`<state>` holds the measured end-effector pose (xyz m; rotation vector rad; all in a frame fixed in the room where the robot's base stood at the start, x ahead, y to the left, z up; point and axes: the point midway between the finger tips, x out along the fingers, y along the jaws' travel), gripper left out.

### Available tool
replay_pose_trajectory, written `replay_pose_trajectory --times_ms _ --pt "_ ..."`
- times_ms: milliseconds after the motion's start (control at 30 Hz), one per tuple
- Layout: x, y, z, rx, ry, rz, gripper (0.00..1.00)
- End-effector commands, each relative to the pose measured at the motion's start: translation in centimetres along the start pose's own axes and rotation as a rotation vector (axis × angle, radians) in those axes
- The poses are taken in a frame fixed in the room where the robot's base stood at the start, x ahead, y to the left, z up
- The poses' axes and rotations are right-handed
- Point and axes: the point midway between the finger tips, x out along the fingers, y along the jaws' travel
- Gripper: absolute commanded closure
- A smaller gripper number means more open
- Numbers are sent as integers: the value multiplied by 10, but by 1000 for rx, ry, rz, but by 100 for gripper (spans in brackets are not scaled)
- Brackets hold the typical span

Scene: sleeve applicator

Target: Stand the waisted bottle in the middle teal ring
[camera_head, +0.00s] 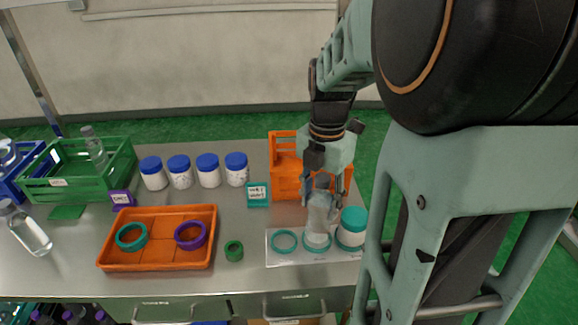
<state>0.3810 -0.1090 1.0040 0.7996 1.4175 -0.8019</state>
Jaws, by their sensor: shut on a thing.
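The waisted bottle (319,213), clear and pale, is upright in my gripper (322,185), which is shut around its upper part. Its lower end overlaps the middle teal ring (317,249) on the white mat (290,259). I cannot tell whether its base touches the mat or hangs just above it. The left teal ring (284,241) is empty. A white jar with a teal lid (352,227) stands at the right teal ring (341,244), close beside the bottle.
An orange crate (285,178) stands right behind the mat. Several blue-lidded jars (208,170) stand behind. A green crate (80,184) and clear bottle (30,233) are far left.

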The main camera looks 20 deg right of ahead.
Motion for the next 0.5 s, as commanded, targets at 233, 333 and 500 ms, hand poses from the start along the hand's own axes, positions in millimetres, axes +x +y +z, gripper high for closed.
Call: replay_pose_trajectory --times_ms 233,333,500 --pt "11 0 0 0 0 0 95" --pt "15 0 0 0 0 0 95" --pt "22 0 0 0 -1 1 95"
